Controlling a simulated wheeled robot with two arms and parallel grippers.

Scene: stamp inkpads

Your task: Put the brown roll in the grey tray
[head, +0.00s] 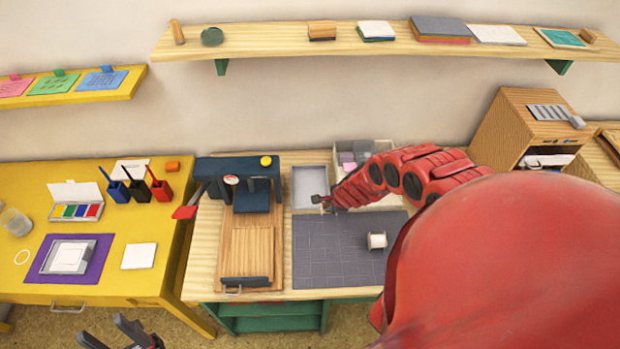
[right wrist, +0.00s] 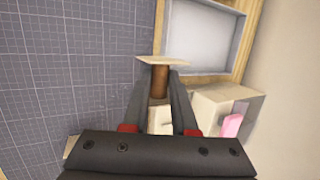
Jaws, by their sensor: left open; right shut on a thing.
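The brown roll (right wrist: 160,80) is a spool with a brown core and a pale square end plate, seen in the right wrist view. My right gripper (right wrist: 157,100) is shut on it. In the head view my right gripper (head: 324,199) is by the front right part of the grey tray (head: 297,206), and I cannot make out the roll there. In the wrist view the tray (right wrist: 203,38) looks empty, and the roll's end plate overlaps its near corner. My left gripper (head: 125,338) is open and empty, low in front of the yellow table.
A white roll (head: 377,240) lies on the dark gridded mat (head: 325,262). A compartment box (head: 385,149) with pink and grey pieces stands beside the tray. A wooden press (head: 247,245) stands to the tray's left. My right arm hides the bench's right side.

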